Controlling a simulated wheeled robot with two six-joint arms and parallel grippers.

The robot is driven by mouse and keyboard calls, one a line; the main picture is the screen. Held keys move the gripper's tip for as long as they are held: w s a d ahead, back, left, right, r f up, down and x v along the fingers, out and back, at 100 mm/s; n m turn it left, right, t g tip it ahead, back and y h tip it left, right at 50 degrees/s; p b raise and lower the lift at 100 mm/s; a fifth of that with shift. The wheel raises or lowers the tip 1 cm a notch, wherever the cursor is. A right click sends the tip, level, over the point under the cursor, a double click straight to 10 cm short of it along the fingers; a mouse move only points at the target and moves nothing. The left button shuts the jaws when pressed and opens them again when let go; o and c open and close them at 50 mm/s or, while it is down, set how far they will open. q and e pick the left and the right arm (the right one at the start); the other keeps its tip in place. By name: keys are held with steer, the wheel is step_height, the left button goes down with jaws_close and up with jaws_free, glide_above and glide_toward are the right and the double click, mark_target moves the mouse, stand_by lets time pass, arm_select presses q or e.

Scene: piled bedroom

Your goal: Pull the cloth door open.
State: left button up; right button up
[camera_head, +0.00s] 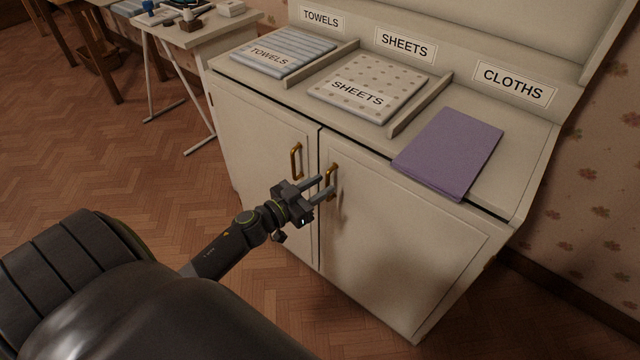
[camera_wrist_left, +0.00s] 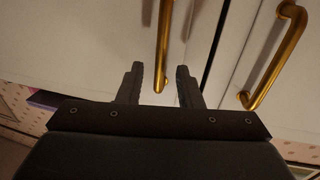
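The cream cabinet has two front doors. The right door (camera_head: 400,235), below the CLOTHS label (camera_head: 514,83), looks shut. Its upright brass handle (camera_head: 331,174) is near its left edge. My left gripper (camera_head: 323,187) is at this handle, fingers pointing at the door. In the left wrist view the handle (camera_wrist_left: 163,45) stands between the two spread fingers (camera_wrist_left: 158,88), with a gap visible on each side. The left door (camera_head: 265,150) also looks shut, with its own brass handle (camera_head: 296,161). My right gripper is not in view.
On the cabinet top lie a striped towel stack (camera_head: 284,51), a dotted sheet stack (camera_head: 370,88) and a folded purple cloth (camera_head: 450,152). A small table (camera_head: 205,30) with items stands at the back left. Wooden floor (camera_head: 90,165) is clear left of the cabinet.

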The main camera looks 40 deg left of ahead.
arm_select(q)
steer(key=shift+w+d, duration=0.1)
steer(key=shift+w, duration=0.2)
jaws_close()
steer(key=shift+s, duration=0.1)
